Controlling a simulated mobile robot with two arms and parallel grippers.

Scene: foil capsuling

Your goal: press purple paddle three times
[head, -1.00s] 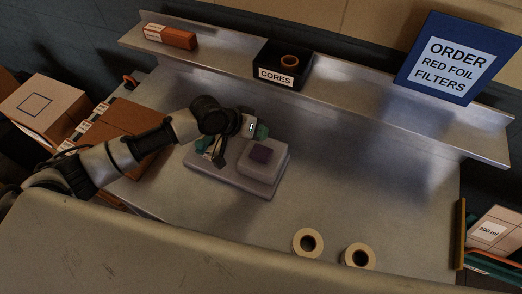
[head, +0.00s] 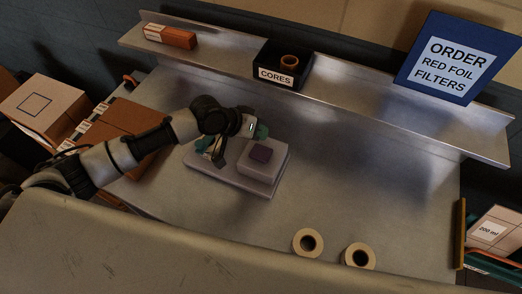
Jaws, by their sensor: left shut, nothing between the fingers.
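The block is part of a flat grey device (head: 235,184) on the metal table. My left gripper (head: 217,158) is shut and empty. It points down over the left part of the device, to the left of the purple paddle and apart from it in the picture. The arm hides the device's back left part. I cannot tell whether the fingertips touch the device. My right gripper is not in view.
Two tape rolls (head: 308,243) (head: 358,256) stand at the table's front. A shelf along the back holds an orange box (head: 170,36), a black CORES bin (head: 270,77) and a blue order sign (head: 451,62). Cardboard boxes (head: 44,106) stand left. The table's right half is clear.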

